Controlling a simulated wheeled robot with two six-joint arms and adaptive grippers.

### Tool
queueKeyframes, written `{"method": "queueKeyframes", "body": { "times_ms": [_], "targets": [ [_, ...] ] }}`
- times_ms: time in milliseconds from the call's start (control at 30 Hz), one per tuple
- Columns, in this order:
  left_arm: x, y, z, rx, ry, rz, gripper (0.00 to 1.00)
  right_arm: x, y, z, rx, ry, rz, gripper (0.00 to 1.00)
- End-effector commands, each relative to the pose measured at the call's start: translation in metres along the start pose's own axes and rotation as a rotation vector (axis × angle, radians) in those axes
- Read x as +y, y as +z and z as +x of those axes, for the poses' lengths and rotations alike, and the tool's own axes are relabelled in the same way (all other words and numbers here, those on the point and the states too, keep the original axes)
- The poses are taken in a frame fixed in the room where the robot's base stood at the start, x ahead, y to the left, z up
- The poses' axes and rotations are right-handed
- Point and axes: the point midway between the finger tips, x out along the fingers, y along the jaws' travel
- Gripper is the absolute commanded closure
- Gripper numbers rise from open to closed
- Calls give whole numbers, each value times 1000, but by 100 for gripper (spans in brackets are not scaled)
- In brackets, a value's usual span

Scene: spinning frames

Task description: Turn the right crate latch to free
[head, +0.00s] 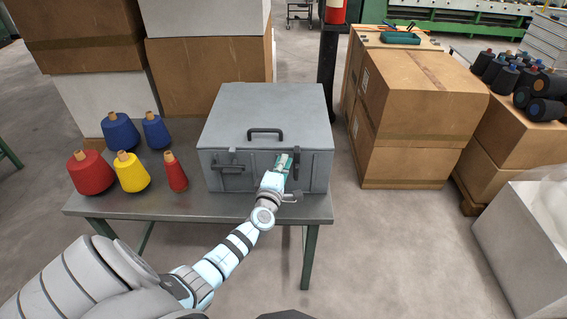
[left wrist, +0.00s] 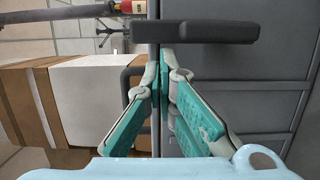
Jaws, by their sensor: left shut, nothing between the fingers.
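The grey metal crate (head: 225,125) stands shut on the table. Its right latch (head: 296,165) is a dark bar standing upright across the seam at the right of the front face. In the left wrist view the latch (left wrist: 215,32) lies crosswise just beyond my fingertips. My left gripper (head: 283,163), with green finger pads, is shut and empty just left of the latch. Its fingertips (left wrist: 166,62) also show in the left wrist view; I cannot tell whether they touch the latch. The left latch (head: 230,168) lies level. My right gripper is not in view.
A carry handle (head: 265,131) is on the lid. Red, blue and yellow yarn cones (head: 131,172) stand left of the crate on the table (head: 180,206). Cardboard boxes (head: 415,100) stand behind and right.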

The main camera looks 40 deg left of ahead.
Motion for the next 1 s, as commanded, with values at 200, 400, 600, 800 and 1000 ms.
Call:
{"method": "queueKeyframes", "body": {
  "times_ms": [200, 400, 600, 800, 1000],
  "targets": [
    [1, -2, 1, -2, -6, 11, 100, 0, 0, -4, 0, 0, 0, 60],
    [2, -1, 2, -2, -14, 46, 100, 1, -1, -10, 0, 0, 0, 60],
    [3, 0, 2, -2, -21, 70, 100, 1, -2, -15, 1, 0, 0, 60],
    [5, 2, 3, -3, -28, 102, 100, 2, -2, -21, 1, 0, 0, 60],
    [7, 5, 3, -4, -37, 137, 100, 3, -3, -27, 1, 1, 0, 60]
  ]
}}
